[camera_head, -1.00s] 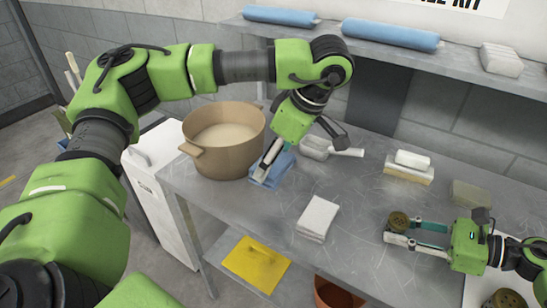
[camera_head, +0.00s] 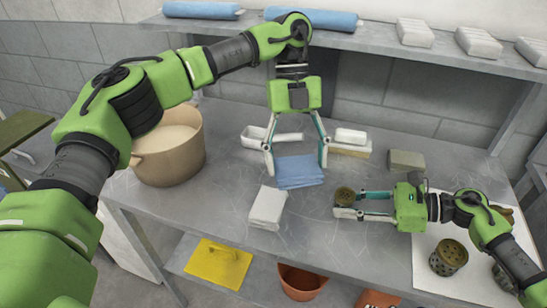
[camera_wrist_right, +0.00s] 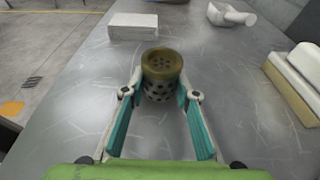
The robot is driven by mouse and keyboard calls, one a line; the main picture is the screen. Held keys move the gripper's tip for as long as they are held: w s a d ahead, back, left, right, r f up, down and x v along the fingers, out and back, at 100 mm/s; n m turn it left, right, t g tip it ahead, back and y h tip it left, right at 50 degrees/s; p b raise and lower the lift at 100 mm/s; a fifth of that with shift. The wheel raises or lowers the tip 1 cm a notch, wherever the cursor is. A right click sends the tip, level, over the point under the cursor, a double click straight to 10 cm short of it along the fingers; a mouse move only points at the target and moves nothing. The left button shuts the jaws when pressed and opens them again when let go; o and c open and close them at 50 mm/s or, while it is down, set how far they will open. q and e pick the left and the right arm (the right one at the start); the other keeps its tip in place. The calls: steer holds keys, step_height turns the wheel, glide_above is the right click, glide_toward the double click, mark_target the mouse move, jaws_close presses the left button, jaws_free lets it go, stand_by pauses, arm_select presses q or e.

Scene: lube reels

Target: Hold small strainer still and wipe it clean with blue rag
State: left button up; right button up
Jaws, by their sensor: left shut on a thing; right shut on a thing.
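The small strainer (camera_head: 344,195) is a brownish perforated cup. My right gripper (camera_head: 352,204) is shut on it, low over the table; in the right wrist view the strainer (camera_wrist_right: 161,68) stands upright between the fingertips, its holed top facing up. The folded blue rag (camera_head: 300,172) is between the widely spaced fingers of my left gripper (camera_head: 297,170), which is shut on its two sides. The rag is beyond and left of the strainer, apart from it. I cannot tell whether the rag touches the table.
A white folded cloth stack (camera_head: 267,206) lies left of the strainer. A tan pot (camera_head: 170,150) stands at the left. A metal scoop (camera_head: 255,138) and a white-topped block (camera_head: 350,140) are behind the rag. Another strainer (camera_head: 448,258) stands on a white mat (camera_head: 430,285) at right.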

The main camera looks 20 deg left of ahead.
arm_select(q)
steer(key=shift+w+d+r+n+t+h, duration=1)
steer(key=shift+d+n+t, duration=1)
steer(key=shift+d+n, duration=3.25)
steer(key=shift+n, duration=0.75)
steer(key=shift+s+a+f, duration=0.1)
steer(key=shift+a+f, duration=0.2)
steer(key=shift+f, duration=0.55)
steer(key=shift+s+a+f, duration=0.1)
steer(key=shift+a+f, duration=0.15)
steer(key=shift+f, duration=0.6)
steer(key=shift+s+a+f, duration=0.1)
steer(key=shift+a+f, duration=0.2)
steer(key=shift+f, duration=0.55)
steer(key=shift+f, duration=0.35)
steer(key=shift+s, duration=0.15)
